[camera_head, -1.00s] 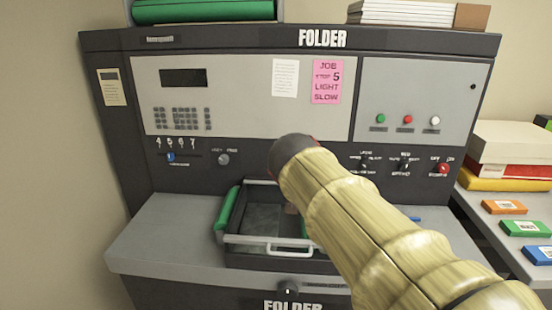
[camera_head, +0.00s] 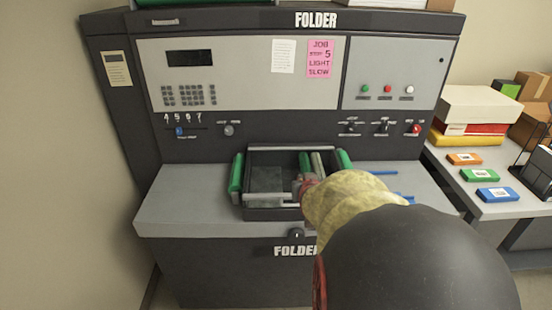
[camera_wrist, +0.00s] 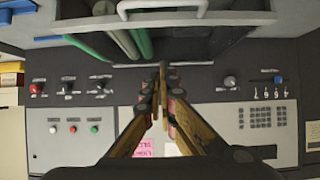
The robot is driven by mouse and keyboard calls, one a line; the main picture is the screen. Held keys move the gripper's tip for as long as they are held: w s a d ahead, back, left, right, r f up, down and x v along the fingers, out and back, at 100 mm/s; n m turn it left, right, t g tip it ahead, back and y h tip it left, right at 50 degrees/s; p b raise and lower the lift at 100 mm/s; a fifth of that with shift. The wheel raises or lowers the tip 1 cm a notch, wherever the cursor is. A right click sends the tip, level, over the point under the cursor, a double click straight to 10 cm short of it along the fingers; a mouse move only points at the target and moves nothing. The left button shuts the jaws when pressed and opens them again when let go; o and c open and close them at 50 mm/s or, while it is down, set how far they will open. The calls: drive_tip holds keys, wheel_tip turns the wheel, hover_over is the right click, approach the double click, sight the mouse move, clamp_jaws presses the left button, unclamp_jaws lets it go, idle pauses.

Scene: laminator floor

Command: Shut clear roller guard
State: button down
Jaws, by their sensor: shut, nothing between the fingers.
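The clear roller guard (camera_head: 265,198) is a see-through panel in a dark and pale frame at the roller bay of the folder (camera_head: 185,205). Its pale front bar shows in the head view; its white handle (camera_wrist: 160,10) shows at the top of the wrist view. How far the guard is raised is hard to tell. Green rollers (camera_head: 237,175) lie at the bay's sides. My gripper (camera_head: 306,186) is over the right part of the bay, hiding some of the guard. In the wrist view its fingertips (camera_wrist: 162,70) meet with nothing between them, apart from the handle.
The control panel (camera_head: 240,75) with knobs and buttons rises behind the bay. A side table (camera_head: 510,210) at right carries boxes and small coloured packs. The grey ledge left of the bay is clear.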

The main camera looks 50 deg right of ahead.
wheel_tip(320, 180, down, 11)
drive_tip(key=s+a+b, duration=0.1)
drive_tip(key=b, duration=0.6)
drive_tip(key=shift+s+a, duration=0.2)
drive_tip(key=shift+r, duration=0.15)
